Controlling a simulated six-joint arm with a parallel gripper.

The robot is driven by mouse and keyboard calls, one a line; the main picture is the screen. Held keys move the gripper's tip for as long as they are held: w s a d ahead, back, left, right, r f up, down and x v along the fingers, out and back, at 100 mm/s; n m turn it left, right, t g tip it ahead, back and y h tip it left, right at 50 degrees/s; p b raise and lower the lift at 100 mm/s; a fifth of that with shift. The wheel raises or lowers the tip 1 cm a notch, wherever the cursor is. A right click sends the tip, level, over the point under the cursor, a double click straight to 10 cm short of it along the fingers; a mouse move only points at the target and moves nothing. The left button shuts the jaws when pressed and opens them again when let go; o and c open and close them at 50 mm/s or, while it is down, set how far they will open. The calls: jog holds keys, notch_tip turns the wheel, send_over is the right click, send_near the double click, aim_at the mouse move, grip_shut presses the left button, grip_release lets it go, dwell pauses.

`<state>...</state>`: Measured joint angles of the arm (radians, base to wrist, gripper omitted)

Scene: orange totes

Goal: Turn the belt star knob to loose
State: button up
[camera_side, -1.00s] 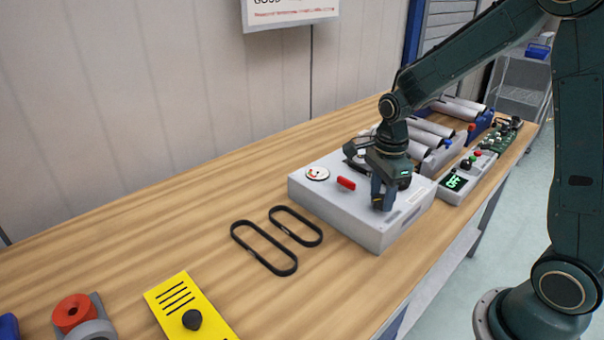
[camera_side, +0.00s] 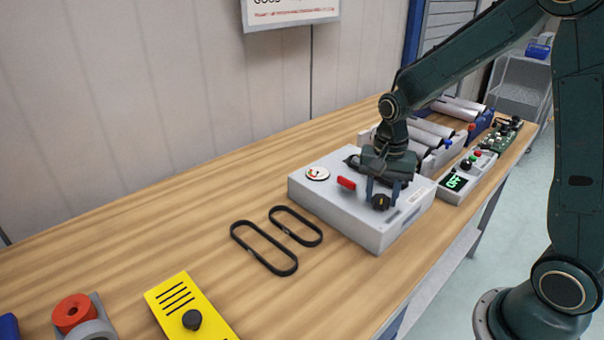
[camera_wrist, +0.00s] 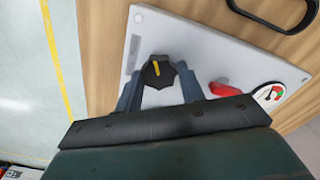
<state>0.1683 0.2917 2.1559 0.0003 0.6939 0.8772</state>
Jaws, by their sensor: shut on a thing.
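The star knob (camera_wrist: 157,73) is black with a yellow pointer stripe. It sits on top of a light grey box (camera_side: 350,222), near the box's front right part. In the wrist view my gripper (camera_wrist: 159,80) has one finger on each side of the knob, shut on it. The yellow stripe runs nearly up and down in the wrist view, tilted slightly. In the side view the knob (camera_side: 381,202) shows below my gripper (camera_side: 383,192). Any label around the knob is too small to read.
A red lever (camera_side: 346,183) and a round gauge (camera_side: 317,174) are on the same box. Two black belts (camera_side: 264,248) lie on the wooden bench left of it.

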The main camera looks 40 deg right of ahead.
aim_at(382, 199)
jog(key=n, duration=0.6)
jog(key=shift+a+n, duration=0.1)
jog(key=shift+n, duration=0.2)
jog(key=n, duration=0.5)
jog(key=shift+n, duration=0.3)
jog(key=o, duration=1)
jog(key=shift+r, duration=0.2)
notch_tip(382, 199, up, 14)
jog(key=shift+f, duration=0.2)
jog(key=shift+s, duration=0.15)
